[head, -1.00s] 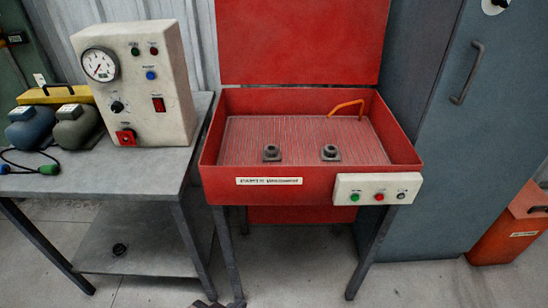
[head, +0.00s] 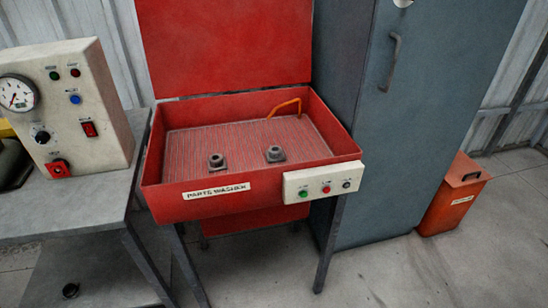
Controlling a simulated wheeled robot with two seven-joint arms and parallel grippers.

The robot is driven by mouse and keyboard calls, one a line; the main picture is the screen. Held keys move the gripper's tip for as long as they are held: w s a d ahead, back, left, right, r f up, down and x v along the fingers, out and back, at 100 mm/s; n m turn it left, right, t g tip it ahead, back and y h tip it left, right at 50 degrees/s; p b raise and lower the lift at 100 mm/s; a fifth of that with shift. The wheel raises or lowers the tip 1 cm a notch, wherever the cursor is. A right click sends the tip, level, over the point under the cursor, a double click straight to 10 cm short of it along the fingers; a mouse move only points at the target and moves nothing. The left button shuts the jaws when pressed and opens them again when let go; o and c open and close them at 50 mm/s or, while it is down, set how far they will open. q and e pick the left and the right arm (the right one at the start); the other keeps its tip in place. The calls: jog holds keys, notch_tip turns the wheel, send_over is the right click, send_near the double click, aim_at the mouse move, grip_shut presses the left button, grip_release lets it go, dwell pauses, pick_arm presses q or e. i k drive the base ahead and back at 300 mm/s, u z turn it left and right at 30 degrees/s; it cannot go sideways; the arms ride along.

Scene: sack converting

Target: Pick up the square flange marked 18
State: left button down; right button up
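Two dark square flanges lie apart on the ribbed floor of the open red parts washer (head: 160,203). The left flange (head: 217,161) and the right flange (head: 275,154) each have a square base and a raised round hub. Both are too small in the picture to read any number, so I cannot tell which is marked 18. Neither of my grippers is in view.
The washer has a raised red lid (head: 225,45), an orange spout (head: 285,106) and a button box (head: 323,183). A grey bench with a gauge panel (head: 75,120) stands left. A grey cabinet (head: 420,120) and red bin (head: 453,195) stand right. Floor at front right is clear.

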aim_at(216, 162)
jog(key=z, duration=0.8)
jog(key=i, duration=0.45)
jog(key=u, duration=2.35)
